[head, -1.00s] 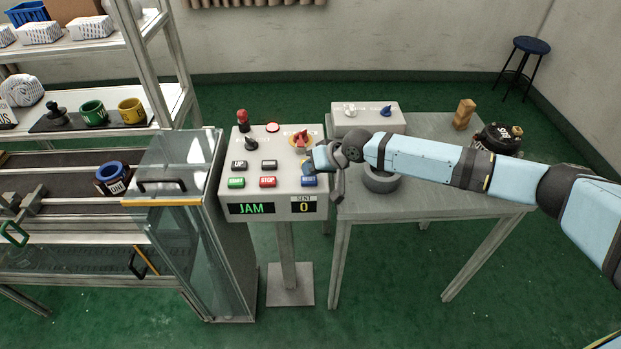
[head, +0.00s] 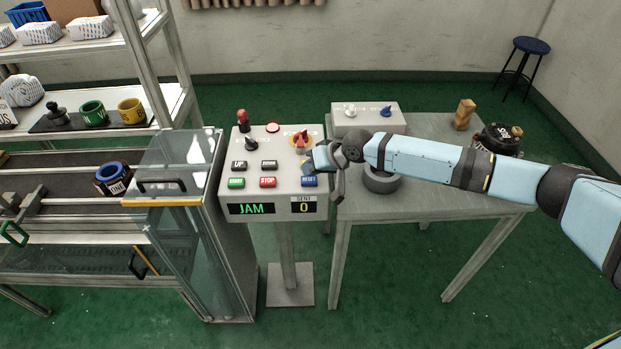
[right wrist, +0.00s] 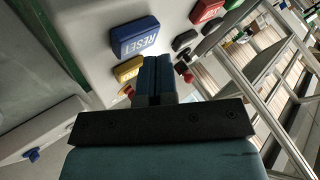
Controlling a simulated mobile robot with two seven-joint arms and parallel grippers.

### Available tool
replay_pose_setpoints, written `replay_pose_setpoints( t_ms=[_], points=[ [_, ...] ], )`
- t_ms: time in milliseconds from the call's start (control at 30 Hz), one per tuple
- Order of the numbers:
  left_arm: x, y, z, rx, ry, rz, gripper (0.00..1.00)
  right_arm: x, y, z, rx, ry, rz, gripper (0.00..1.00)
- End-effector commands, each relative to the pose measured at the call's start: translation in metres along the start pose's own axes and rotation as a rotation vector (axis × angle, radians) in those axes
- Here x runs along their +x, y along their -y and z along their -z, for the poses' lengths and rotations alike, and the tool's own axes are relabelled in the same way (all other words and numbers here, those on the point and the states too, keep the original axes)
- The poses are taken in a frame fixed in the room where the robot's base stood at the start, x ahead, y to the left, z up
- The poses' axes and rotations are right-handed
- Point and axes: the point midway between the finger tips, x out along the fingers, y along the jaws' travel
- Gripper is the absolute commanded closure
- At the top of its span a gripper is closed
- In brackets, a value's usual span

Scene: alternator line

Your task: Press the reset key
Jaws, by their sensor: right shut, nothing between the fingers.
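The reset key is a blue key (head: 309,181) at the lower right of the grey control panel (head: 285,200). In the right wrist view the blue key (right wrist: 135,37) reads RESET and sits up and left of my fingertips. My right gripper (head: 309,165) is shut and empty over the right side of the panel. In the right wrist view its fingers (right wrist: 156,62) point at the panel beside the yellow key (right wrist: 128,69); I cannot tell whether they touch the panel. The display (head: 250,208) reads JAM and the counter (head: 304,207) reads 0. My left gripper is not in view.
A red STOP key (head: 268,182), a green key (head: 236,183), two dark keys and a red-yellow switch (head: 301,140) share the panel. A glass guard (head: 170,180) stands to its left. A grey table (head: 430,200) with a dark ring (head: 381,181) stands to its right.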

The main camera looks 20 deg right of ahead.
Motion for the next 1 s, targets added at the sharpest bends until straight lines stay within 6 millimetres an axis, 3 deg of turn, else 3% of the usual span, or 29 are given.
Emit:
replay_pose_setpoints(
  t_ms=[1000],
  points=[
    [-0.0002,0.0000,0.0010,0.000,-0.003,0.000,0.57,0.0063,-0.0046,-0.0046,0.000,0.000,0.000,1.00]
  ],
)
